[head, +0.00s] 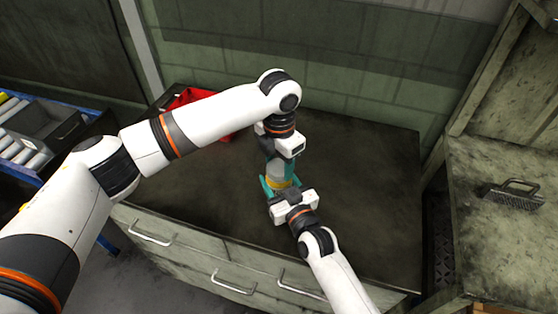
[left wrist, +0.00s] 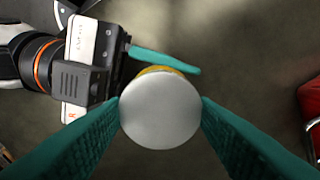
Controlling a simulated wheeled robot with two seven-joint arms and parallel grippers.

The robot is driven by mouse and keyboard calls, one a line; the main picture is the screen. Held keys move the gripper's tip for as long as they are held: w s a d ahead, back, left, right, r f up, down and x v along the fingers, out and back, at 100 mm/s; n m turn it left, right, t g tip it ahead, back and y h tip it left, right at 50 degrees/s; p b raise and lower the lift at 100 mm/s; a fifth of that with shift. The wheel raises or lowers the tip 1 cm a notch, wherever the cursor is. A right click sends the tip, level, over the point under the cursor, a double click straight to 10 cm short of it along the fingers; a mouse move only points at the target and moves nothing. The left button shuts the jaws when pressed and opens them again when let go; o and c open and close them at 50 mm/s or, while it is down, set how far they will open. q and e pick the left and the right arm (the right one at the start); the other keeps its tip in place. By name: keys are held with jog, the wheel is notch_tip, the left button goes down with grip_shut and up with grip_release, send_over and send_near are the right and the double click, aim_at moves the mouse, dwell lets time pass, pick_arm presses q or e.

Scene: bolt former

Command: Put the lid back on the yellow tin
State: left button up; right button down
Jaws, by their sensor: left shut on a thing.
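A round, pale grey lid (left wrist: 160,110) is between the teal fingers of my left gripper (left wrist: 160,112), which is shut on it. In the head view my left gripper (head: 281,160) comes down from above, with the pale lid (head: 281,171) below it. The yellow tin (head: 283,184) is directly under the lid; only a thin strip of it (left wrist: 158,70) shows past the lid's edge in the left wrist view. I cannot tell whether lid and tin touch. My right gripper (head: 281,186) has its teal fingers on either side of the tin; their contact with it is unclear.
A red bin (head: 190,98) stands at the back left of the dark worktop (head: 370,170). The worktop's right side is clear. Drawers with handles are below the front edge. A brush-like tool (head: 513,195) lies on the bench at the right.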

pick_arm(q)
jog(key=o, duration=0.9)
jog(key=shift+o, duration=0.2)
jog(key=shift+r, duration=0.1)
jog(key=shift+r, duration=2.2)
jog(key=shift+c, duration=0.4)
